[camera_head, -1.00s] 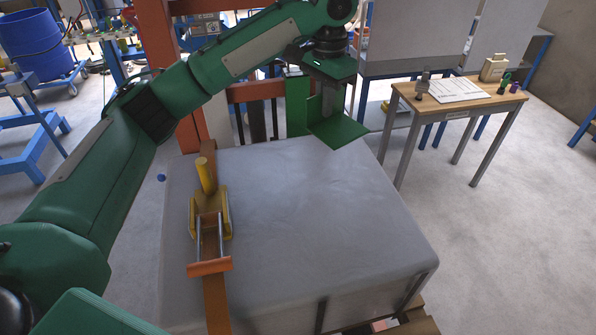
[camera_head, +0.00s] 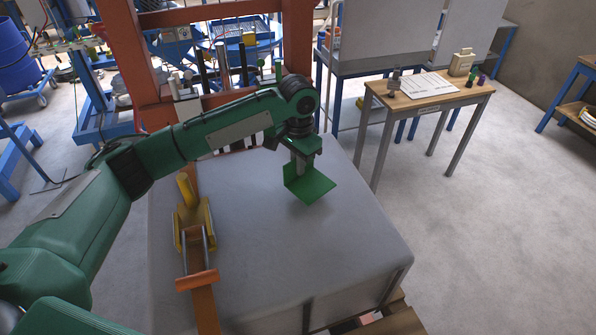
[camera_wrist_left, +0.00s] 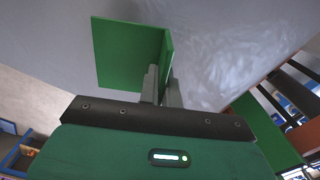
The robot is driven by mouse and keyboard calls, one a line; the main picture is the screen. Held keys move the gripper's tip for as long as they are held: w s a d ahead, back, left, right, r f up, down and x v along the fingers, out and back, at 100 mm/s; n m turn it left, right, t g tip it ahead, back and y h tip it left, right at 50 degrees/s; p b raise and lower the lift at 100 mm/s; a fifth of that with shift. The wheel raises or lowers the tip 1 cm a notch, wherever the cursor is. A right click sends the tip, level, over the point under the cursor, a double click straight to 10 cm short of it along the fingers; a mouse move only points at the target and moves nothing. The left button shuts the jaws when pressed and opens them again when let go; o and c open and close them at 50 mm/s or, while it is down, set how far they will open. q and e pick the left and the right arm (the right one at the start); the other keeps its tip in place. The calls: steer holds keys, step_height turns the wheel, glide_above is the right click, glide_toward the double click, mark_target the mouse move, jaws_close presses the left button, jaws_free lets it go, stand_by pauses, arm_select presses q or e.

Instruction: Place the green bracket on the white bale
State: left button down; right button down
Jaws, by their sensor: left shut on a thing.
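The green bracket (camera_head: 312,186) is an L-shaped plate with one upright flange and one flat flange. My left gripper (camera_head: 300,166) is shut on its upright flange; in the left wrist view the fingers (camera_wrist_left: 160,82) pinch the edge of the bracket (camera_wrist_left: 128,55). The bracket is over the back right part of the white bale (camera_head: 255,255), flat flange down. I cannot tell if it touches the bale's top or hovers just above it. The bale's top also fills much of the left wrist view (camera_wrist_left: 225,55). My right gripper is not in view.
An orange strap with a yellow ratchet buckle (camera_head: 190,225) lies over the bale's left side. A red frame (camera_head: 130,60) stands behind the bale. A wooden-topped table (camera_head: 430,100) with papers and small items stands at the back right. The bale's right and front top is clear.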

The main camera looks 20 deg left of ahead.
arm_select(q)
step_height(320, 180, down, 4)
steer(key=shift+r+p, duration=0.15)
steer(key=shift+p, duration=0.45)
steer(key=shift+f, duration=0.25)
steer(key=c, duration=1.6)
jaws_free()
